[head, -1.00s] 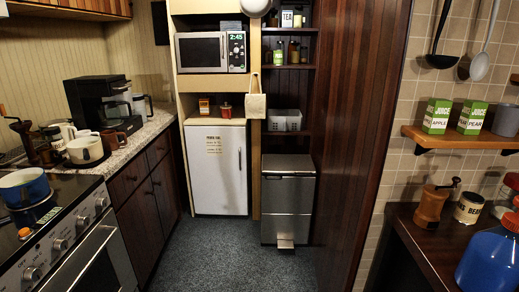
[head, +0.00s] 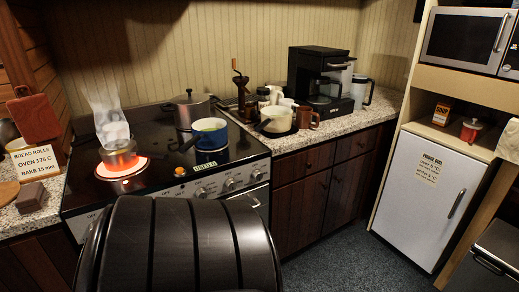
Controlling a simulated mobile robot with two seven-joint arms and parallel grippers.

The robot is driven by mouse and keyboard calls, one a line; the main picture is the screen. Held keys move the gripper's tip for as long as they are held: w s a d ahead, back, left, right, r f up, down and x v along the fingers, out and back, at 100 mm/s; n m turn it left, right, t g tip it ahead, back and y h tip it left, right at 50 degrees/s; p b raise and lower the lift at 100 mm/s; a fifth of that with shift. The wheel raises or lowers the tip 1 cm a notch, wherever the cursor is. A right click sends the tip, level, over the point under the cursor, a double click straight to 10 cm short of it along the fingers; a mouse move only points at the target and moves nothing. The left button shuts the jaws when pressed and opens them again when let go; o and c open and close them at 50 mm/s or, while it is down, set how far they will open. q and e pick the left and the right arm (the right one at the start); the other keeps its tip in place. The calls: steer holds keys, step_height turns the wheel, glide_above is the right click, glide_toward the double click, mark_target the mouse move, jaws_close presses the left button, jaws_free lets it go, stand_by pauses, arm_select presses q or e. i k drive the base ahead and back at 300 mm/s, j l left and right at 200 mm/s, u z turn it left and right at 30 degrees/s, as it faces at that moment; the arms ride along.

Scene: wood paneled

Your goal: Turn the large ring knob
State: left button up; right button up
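The black stove (head: 165,168) stands at the left in the head view, with a row of round knobs along its front panel. One knob (head: 200,193) is left of centre, another (head: 230,183) is beside it, and a third (head: 256,175) is near the right end. I cannot tell which is the large ring knob. A large dark ribbed shape (head: 180,245) in the foreground hides much of the stove front. Neither of my grippers is in view.
A burner (head: 123,167) glows orange under a small steaming pan (head: 119,154). A blue pot (head: 209,134) and a steel lidded pot (head: 190,109) are also on the stove. The counter (head: 340,123) holds a coffee maker (head: 321,79). Floor is open before the white fridge (head: 422,186).

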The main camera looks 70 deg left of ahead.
mark_target(91, 225)
steer(key=i+u, duration=0.15)
steer(key=u, duration=1.4)
